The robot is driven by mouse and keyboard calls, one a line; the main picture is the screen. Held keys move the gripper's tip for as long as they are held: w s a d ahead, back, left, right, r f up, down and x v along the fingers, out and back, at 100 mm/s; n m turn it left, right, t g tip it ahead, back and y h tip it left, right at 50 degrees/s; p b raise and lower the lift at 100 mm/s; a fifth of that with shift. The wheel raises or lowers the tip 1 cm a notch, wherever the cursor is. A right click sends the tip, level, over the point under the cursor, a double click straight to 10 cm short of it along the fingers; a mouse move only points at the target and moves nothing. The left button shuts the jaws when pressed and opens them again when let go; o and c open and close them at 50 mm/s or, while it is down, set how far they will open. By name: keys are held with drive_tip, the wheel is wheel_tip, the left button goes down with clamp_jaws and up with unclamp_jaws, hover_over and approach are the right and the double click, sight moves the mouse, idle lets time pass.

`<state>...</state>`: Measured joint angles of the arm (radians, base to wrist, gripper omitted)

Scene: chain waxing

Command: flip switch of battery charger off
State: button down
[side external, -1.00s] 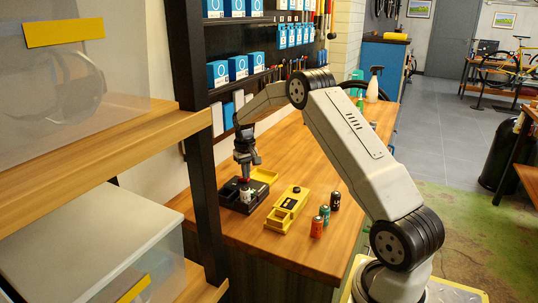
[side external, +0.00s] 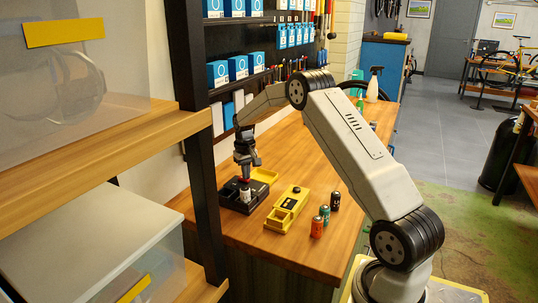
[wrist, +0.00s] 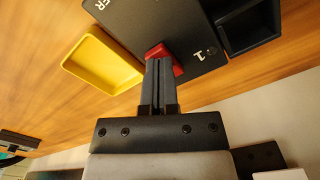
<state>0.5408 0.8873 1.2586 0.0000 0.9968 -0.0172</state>
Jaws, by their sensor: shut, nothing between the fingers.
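The battery charger (side external: 230,198) is a black box on the wooden bench, with a pale and dark battery (side external: 246,195) in it. In the wrist view, the charger's dark top (wrist: 145,18) carries a red switch (wrist: 176,66) beside a white "1" mark. My gripper (side external: 245,178) points down over the charger. In the wrist view, its closed fingertips (wrist: 158,62) are at the red switch and hide part of it. They look in contact, but I cannot be sure. Which way the switch is set is unclear.
A yellow tray (side external: 264,175) lies behind the charger. A yellow device (side external: 286,210) stands to its right, with an orange battery (side external: 316,228), a green battery (side external: 324,215) and a black battery (side external: 335,201) beyond. A shelf post (side external: 196,130) rises at left.

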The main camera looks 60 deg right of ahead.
drive_tip(key=shift+r, duration=3.4)
drive_tip(key=s+a+n, duration=0.2)
drive_tip(key=a, duration=0.8)
drive_tip(key=s+a+f+n+t, duration=0.2)
drive_tip(key=s+a+f+n, duration=0.1)
drive_tip(key=s+a, duration=1.5)
drive_tip(key=shift+s+a+f+n+t, duration=0.15)
drive_tip(key=shift+s+a+n+t, duration=0.15)
drive_tip(key=shift+a+n, duration=0.25)
drive_tip(key=shift+w, duration=0.15)
